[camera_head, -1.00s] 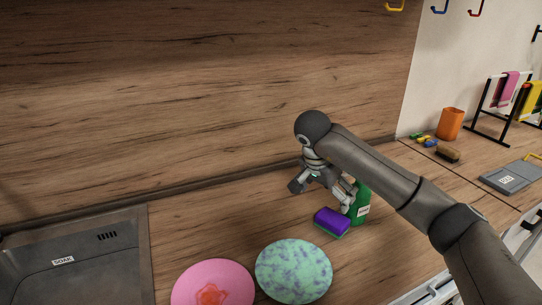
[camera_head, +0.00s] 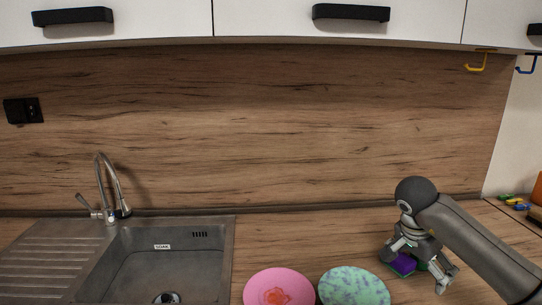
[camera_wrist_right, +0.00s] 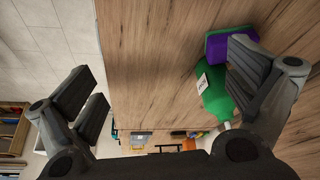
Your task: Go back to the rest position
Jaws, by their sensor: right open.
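My right gripper (camera_head: 420,270) is over the counter at the right of the head view, its fingers spread with nothing between them. A purple and green sponge (camera_head: 403,264) lies on the counter just behind its fingers, partly hidden by them. In the right wrist view the open right gripper (camera_wrist_right: 165,100) spans the frame. There a green bottle (camera_wrist_right: 214,92) with a white label and the sponge (camera_wrist_right: 222,42) stand near its right finger; I cannot tell whether the finger touches them. My left gripper is not in view.
A pink plate (camera_head: 262,288) and a mottled green plate (camera_head: 340,290) lie at the front of the counter. A steel sink (camera_head: 130,262) with a tap (camera_head: 108,190) is at the left. White cupboards (camera_head: 270,20) hang above. The counter between sink and gripper is clear behind the plates.

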